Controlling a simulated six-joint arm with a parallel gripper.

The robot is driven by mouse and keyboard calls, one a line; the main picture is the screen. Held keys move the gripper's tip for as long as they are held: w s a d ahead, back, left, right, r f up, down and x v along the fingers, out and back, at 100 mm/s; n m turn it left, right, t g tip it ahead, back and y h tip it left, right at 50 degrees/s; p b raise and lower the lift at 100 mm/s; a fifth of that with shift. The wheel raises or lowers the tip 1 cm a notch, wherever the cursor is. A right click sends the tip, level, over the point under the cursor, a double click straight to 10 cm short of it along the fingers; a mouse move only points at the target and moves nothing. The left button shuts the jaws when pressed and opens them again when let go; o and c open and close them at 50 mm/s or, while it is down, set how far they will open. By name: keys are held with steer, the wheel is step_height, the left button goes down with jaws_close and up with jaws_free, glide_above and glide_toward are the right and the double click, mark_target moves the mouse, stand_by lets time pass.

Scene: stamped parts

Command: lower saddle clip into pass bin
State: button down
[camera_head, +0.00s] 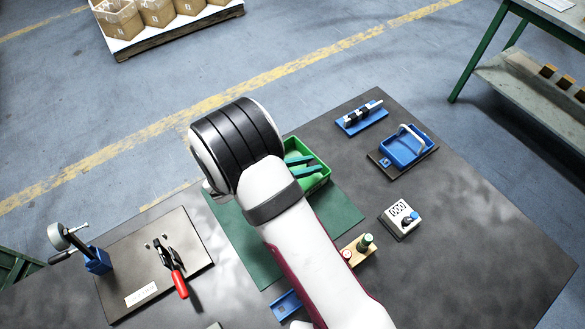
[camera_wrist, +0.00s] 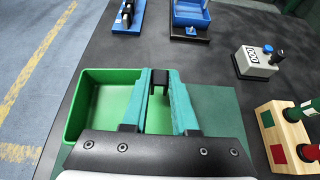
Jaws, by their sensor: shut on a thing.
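The green bin (camera_wrist: 78,105), which I take as the pass bin, stands on a dark green mat (camera_wrist: 218,110); it also shows in the head view (camera_head: 322,181), partly hidden by my arm. My gripper (camera_wrist: 163,78) has teal fingers and is shut on a small dark part, the saddle clip (camera_wrist: 159,77), near the fingertips. In the wrist view the fingers and clip overlap the right part of the bin. In the head view the fingers (camera_head: 302,167) show over the bin. I cannot tell the clip's exact height above the bin floor. The clip is not clear in the head view.
A wooden block (camera_head: 357,250) with green and red stamps and a counter box (camera_head: 400,217) stand to the right of the bin. A red-handled clamp (camera_head: 176,277) on a plate is at left.

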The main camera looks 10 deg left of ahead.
steer(key=c, duration=0.6)
jaws_free()
